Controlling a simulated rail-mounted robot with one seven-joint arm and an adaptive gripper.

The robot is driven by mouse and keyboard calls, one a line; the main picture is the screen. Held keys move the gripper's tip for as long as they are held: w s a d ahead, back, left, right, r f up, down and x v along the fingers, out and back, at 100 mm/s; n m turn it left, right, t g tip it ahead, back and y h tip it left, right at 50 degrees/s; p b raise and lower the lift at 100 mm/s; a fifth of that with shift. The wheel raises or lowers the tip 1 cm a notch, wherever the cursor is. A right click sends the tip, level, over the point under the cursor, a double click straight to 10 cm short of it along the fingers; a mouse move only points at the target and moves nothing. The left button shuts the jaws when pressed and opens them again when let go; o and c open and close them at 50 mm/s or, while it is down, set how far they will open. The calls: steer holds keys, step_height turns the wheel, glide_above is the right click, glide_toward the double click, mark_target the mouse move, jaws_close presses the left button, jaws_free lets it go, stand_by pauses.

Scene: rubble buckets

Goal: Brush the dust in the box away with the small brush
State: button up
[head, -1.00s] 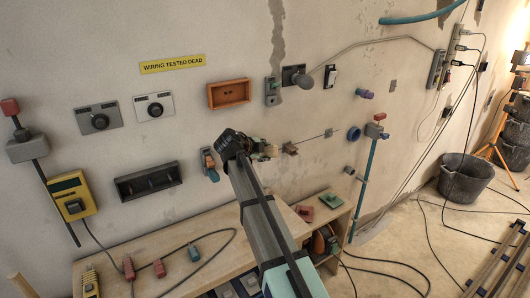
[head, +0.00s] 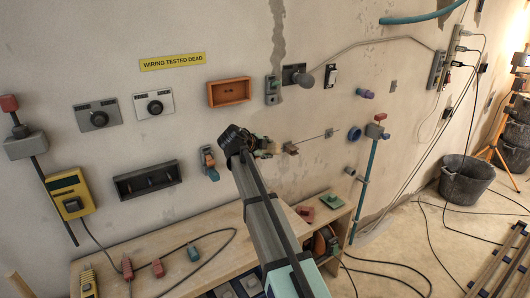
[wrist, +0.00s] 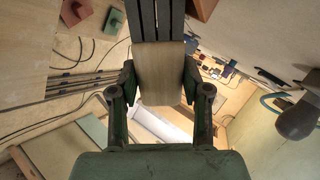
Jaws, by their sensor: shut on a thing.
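My gripper (wrist: 160,85) is shut on a pale wooden piece (wrist: 160,65), which seems to be the small brush's handle. Dark strips (wrist: 157,18) run on beyond it; I cannot tell whether they are bristles. In the head view my gripper (head: 268,148) is near the wall, with a small tan part showing at its tip. An open orange box (head: 229,92) is on the wall above and left of my gripper. A long black open box (head: 148,181) is on the wall lower left. Dust cannot be made out in either.
A grey knob (head: 305,80) sticks out above. A wooden bench (head: 120,265) with cables and small parts lies below. A black bucket (head: 465,179) stands at right.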

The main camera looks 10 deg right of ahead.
steer(key=shift+s+a+b, duration=0.25)
steer(key=shift+a+b, duration=0.35)
steer(key=shift+b, duration=0.05)
steer(key=shift+w+d+b, duration=0.4)
steer(key=shift+d+b, duration=0.2)
steer(key=shift+d, duration=0.1)
steer(key=shift+s+a+b, duration=0.35)
steer(key=shift+a+b, duration=0.2)
steer(key=shift+a, duration=0.2)
steer(key=shift+w+d+r+b, duration=0.1)
steer(key=shift+w+d+b, duration=0.3)
steer(key=shift+d+b, duration=0.25)
steer(key=shift+s+a+b, duration=0.35)
steer(key=shift+s+a, duration=0.05)
steer(key=shift+a, duration=0.3)
steer(key=shift+s, duration=0.1)
